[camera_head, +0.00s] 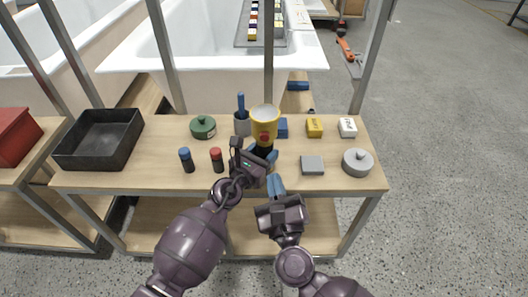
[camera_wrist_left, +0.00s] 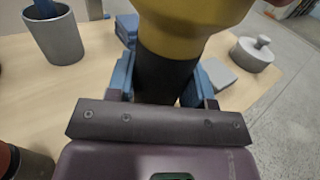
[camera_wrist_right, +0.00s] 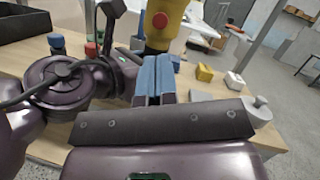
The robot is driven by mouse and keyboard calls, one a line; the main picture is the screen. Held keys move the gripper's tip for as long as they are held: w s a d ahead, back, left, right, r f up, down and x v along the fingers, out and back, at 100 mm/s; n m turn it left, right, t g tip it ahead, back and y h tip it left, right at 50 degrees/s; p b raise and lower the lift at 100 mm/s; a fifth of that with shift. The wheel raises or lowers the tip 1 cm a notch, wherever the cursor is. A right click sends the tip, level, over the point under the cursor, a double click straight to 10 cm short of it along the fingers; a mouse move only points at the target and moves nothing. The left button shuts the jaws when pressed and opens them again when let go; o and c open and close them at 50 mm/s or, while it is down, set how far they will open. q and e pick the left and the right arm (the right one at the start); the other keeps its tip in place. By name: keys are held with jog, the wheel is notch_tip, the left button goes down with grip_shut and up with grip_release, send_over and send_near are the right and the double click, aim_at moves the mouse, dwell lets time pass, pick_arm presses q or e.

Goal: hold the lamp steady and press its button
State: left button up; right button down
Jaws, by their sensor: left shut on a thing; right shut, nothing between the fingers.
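The lamp (camera_head: 264,118) has a yellow head with a red button (camera_head: 264,137) on its near side and a black handle below. It stands upright over the table's middle; whether its base touches the table is hidden. My left gripper (camera_head: 262,161) is shut around the black handle (camera_wrist_left: 165,75), a blue finger on each side. My right gripper (camera_head: 276,184) is shut and empty, its blue fingers together, in front of the lamp and below the button. In the right wrist view the red button (camera_wrist_right: 160,20) shows beyond and above the fingertips (camera_wrist_right: 155,62).
A metal post rises behind the lamp.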

aim_at(267, 148)
notch_tip(267, 148, up, 4)
jog(key=s+a+f+n+g+y, duration=0.1)
jog(key=s+a+n+g+y, duration=0.1)
jog(key=n+g+y, duration=0.6)
jog(key=w+m+t+y, duration=0.1)
jog(key=w+t+y, duration=0.1)
jog(key=w, duration=0.6)
jog(key=shift+w+r+t, duration=0.25)
jog(key=shift+w+t, duration=0.15)
jog(key=shift+w+d, duration=0.1)
jog(key=shift+w, duration=0.05)
dwell(1.6)
